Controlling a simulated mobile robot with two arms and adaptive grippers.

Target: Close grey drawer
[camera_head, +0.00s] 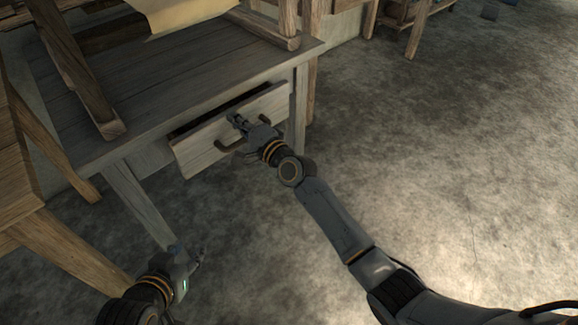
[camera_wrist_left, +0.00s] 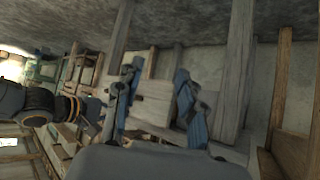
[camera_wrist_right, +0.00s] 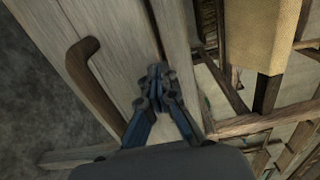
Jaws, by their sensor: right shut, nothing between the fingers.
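The grey drawer (camera_head: 205,147) sits under the grey wooden table and is partly open, with a dark gap along its top edge. A curved brown handle (camera_head: 229,146) is on its front; the handle also shows in the right wrist view (camera_wrist_right: 88,85). My right gripper (camera_head: 236,119) is shut and empty at the top edge of the drawer front, beside the handle; I cannot tell whether it touches. Its shut fingers show in the right wrist view (camera_wrist_right: 155,76). My left gripper (camera_head: 196,256) is low, away from the drawer; its fingers are apart in the left wrist view (camera_wrist_left: 158,80).
The grey table (camera_head: 190,85) carries wooden loom parts and a yellowish cloth (camera_head: 180,14). A brown wooden frame (camera_head: 70,250) is at the left. The floor (camera_head: 430,150) to the right is clear.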

